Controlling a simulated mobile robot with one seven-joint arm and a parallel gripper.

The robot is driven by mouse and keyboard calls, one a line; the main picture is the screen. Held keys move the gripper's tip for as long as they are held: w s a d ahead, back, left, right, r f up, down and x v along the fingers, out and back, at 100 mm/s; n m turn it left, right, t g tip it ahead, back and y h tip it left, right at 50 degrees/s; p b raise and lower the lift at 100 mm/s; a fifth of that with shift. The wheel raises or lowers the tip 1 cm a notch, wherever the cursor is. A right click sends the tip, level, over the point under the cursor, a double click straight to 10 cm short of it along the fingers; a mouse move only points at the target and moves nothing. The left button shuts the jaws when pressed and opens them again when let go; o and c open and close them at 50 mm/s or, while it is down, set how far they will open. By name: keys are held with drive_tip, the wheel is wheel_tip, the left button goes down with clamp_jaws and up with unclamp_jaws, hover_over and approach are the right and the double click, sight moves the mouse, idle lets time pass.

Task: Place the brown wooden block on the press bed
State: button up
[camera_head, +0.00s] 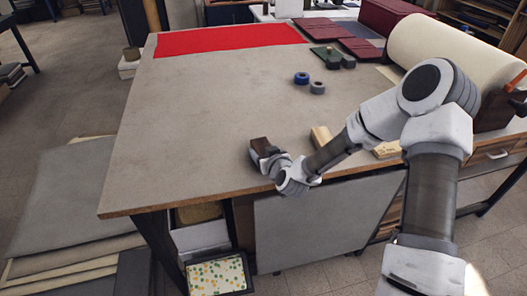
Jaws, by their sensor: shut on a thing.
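The brown wooden block (261,145) is at the front of the large grey-topped table (190,110), at the end of my arm. My gripper (263,157) is shut on the block, and its fingers hide the block's lower part. I cannot tell whether the block touches the tabletop or is held a little above it. I cannot make out for sure which thing is the press bed. A small dark green piece (322,60) with a knob lies at the back right.
A red cloth (225,40) lies along the back edge. Blue (301,78) and grey (317,88) rolls stand right of centre. Pale wooden blocks (321,137) are near my forearm. A large cream roll (440,50) and dark red covers (360,47) fill the right. The table's left and middle are clear.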

drive_tip(key=shift+f, duration=0.2)
drive_tip(key=o, duration=1.5)
drive_tip(key=shift+c, duration=0.2)
drive_tip(key=shift+s+r, duration=0.1)
drive_tip(key=shift+r, duration=0.05)
drive_tip(key=p+v, duration=0.2)
drive_tip(key=v, duration=1)
drive_tip(key=shift+s+r+p, duration=0.25)
drive_tip(key=shift+r+p, duration=0.15)
drive_tip(key=shift+r, duration=0.15)
drive_tip(key=p, duration=0.3)
drive_tip(key=shift+s+r, duration=0.2)
drive_tip(key=shift+s, duration=0.05)
drive_tip(key=shift+s+p, duration=0.1)
drive_tip(key=shift+p, duration=0.4)
